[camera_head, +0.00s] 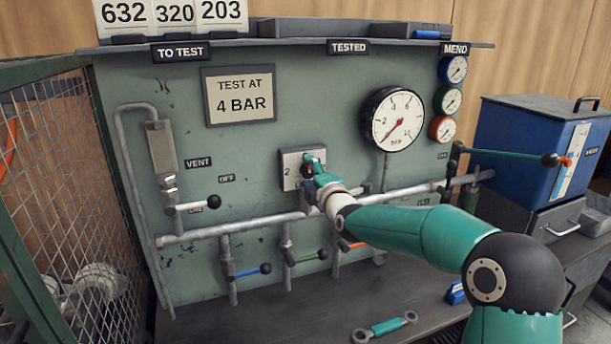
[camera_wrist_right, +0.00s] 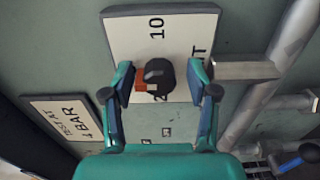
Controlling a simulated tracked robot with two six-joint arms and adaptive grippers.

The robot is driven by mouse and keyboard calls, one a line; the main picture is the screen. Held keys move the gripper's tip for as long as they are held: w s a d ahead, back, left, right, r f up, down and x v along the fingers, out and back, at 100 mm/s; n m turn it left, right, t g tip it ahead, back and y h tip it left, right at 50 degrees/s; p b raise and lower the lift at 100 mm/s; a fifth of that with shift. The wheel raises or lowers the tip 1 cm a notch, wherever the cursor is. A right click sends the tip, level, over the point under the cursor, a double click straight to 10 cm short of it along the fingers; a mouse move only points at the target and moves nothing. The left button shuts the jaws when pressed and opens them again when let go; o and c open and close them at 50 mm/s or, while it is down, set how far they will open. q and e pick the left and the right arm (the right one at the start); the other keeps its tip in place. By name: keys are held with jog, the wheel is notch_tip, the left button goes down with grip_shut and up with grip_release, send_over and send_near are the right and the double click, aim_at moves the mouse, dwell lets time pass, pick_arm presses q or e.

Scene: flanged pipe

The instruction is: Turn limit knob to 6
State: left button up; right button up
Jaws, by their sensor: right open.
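The limit knob (camera_wrist_right: 158,76) is black with an orange mark on its left side in the right wrist view. It sits on a pale plate (camera_wrist_right: 190,30) printed with a "10" and other partly hidden marks. In the head view the plate (camera_head: 288,182) is on the green panel, and my gripper covers most of the knob. My right gripper (camera_wrist_right: 162,76) is open, with one finger on each side of the knob; I cannot tell whether they touch it. It also shows in the head view (camera_head: 309,163). My left gripper is in neither view.
A large gauge (camera_head: 394,120) is up and right of the plate. A horizontal pipe (camera_head: 236,231) runs below, with blue (camera_head: 252,271) and green (camera_head: 310,258) valve levers. A sign (camera_head: 239,96) reads "TEST AT 4 BAR". A wrench (camera_head: 385,328) lies on the bench.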

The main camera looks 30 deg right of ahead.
jog(key=shift+s, duration=0.1)
jog(key=v, duration=1.1)
jog(key=shift+s+a, duration=0.2)
jog(key=shift+s, duration=0.15)
jog(key=shift+f, duration=0.1)
